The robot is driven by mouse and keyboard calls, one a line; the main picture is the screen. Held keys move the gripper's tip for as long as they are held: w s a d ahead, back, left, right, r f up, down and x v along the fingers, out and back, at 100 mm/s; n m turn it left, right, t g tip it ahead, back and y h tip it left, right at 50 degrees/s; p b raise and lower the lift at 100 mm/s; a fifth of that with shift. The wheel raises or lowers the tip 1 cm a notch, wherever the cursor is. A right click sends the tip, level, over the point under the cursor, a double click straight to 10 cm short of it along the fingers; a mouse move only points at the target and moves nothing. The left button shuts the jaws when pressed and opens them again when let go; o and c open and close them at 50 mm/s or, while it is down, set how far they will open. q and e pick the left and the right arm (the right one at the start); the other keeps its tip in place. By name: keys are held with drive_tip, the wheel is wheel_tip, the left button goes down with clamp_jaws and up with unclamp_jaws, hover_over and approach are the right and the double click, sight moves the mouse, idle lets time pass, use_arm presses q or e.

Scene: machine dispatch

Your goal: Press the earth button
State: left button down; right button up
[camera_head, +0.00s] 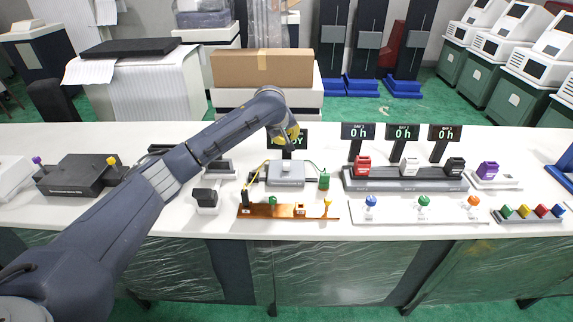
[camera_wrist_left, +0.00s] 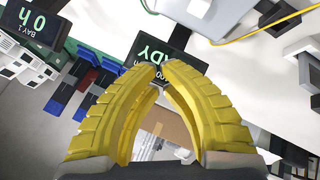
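No button in view has a readable "earth" label. A copper-coloured bar (camera_head: 262,211) near the front of the white table carries a green knob (camera_head: 272,201), a small copper-coloured block (camera_head: 299,210) and a yellow knob (camera_head: 326,203). Behind it is a grey box (camera_head: 286,173) with wires and a green block (camera_head: 324,180) at its right. My left gripper (camera_head: 291,134) is above and behind this box, in front of a display ending in "DY". In the left wrist view its yellow fingertips (camera_wrist_left: 160,67) nearly meet, with nothing between them. My right gripper is out of view.
A long grey rack (camera_head: 405,184) holds red, white and black blocks under "0 h" displays. A white strip (camera_head: 396,216) has blue, green and orange knobs. Another strip (camera_head: 529,217) has several coloured knobs. A dark device (camera_head: 79,176) stands at left. Bare table lies between devices.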

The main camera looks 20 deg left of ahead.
use_arm(q)
drive_tip(key=shift+f, duration=3.6)
drive_tip(key=shift+f, duration=1.05)
drive_tip(key=shift+r, duration=1.05)
drive_tip(key=shift+r, duration=2.5)
drive_tip(key=shift+f, duration=0.1)
